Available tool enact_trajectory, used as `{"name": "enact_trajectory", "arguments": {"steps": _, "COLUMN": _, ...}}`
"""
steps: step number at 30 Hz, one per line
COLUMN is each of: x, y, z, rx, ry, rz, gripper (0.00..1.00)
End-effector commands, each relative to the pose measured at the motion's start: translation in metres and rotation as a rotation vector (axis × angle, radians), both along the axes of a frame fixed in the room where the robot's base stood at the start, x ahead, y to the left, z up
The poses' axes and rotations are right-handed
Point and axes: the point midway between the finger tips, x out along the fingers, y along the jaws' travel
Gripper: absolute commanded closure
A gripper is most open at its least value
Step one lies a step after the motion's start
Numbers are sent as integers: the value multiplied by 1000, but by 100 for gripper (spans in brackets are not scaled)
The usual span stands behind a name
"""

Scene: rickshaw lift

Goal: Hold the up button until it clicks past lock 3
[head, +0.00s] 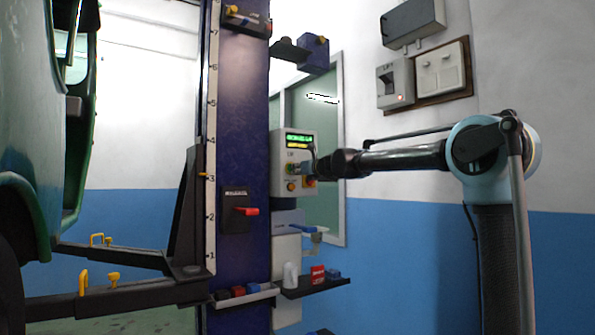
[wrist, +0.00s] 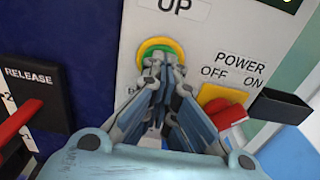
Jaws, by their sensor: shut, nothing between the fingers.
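The up button (wrist: 160,48) is a green disc in a yellow ring below the UP label in the wrist view. My gripper (wrist: 164,68) is shut and empty, its tips over the button's lower part; I cannot tell whether they press it. In the head view my gripper (head: 314,166) is at the control box (head: 279,150), hiding part of its front. The box's display (head: 300,139) is lit, too small to read. On the purple column (head: 240,110), the numbered scale runs 1 to 7. A small orange pointer (head: 203,174) on the lift carriage (head: 186,215) is about level with 3.
A green rickshaw (head: 25,130) stands at the left by the lift arms (head: 110,292). The red RELEASE lever (wrist: 20,118) is left of the button. A red power knob (wrist: 228,115) on yellow is close at the right. A shelf (head: 315,287) holds small items below the box.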

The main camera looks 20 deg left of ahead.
Motion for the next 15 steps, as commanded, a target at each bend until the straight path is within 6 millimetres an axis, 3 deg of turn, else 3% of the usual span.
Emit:
{"name": "enact_trajectory", "arguments": {"steps": 1, "x": -1, "y": 7, "z": 0, "rx": 0, "ry": 0, "rz": 9, "gripper": 100}}
{"name": "enact_trajectory", "arguments": {"steps": 15, "x": -3, "y": 3, "z": 1, "rx": 1, "ry": 1, "rz": 9, "gripper": 100}}
